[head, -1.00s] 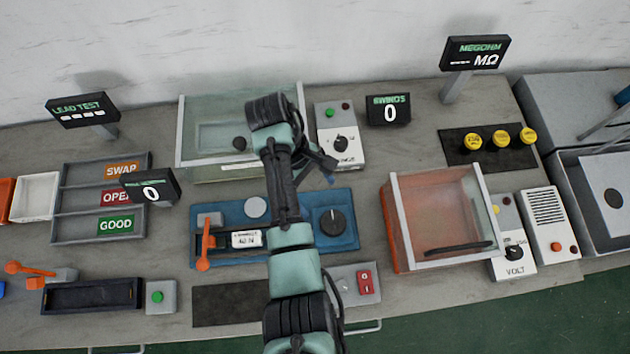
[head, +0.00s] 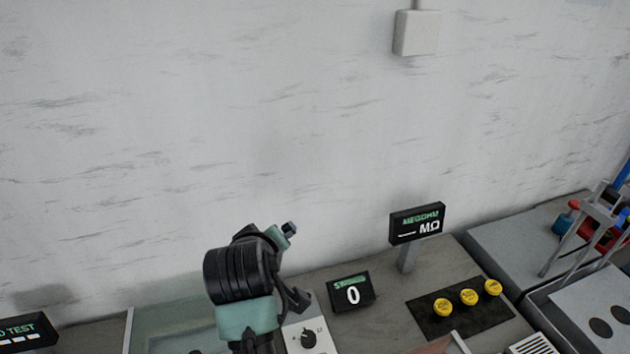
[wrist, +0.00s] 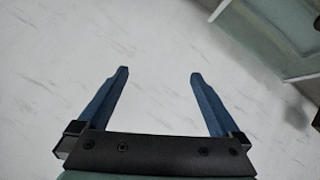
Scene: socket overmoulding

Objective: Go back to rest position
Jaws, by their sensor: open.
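My gripper (wrist: 157,78) shows in the wrist view with its two blue fingers wide apart and nothing between them. Behind the fingers is only a pale, streaked surface. In the head view my arm rises at the lower middle, in front of the bench and the wall. The fingertips are hard to make out there.
The bench runs along the bottom of the head view. It carries a counter display (head: 352,293) reading 0, a knob box (head: 309,339), a megohm display (head: 417,223) and a black mat (head: 440,322) with several yellow caps. A wall box (head: 416,33) hangs above. The wall is otherwise clear.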

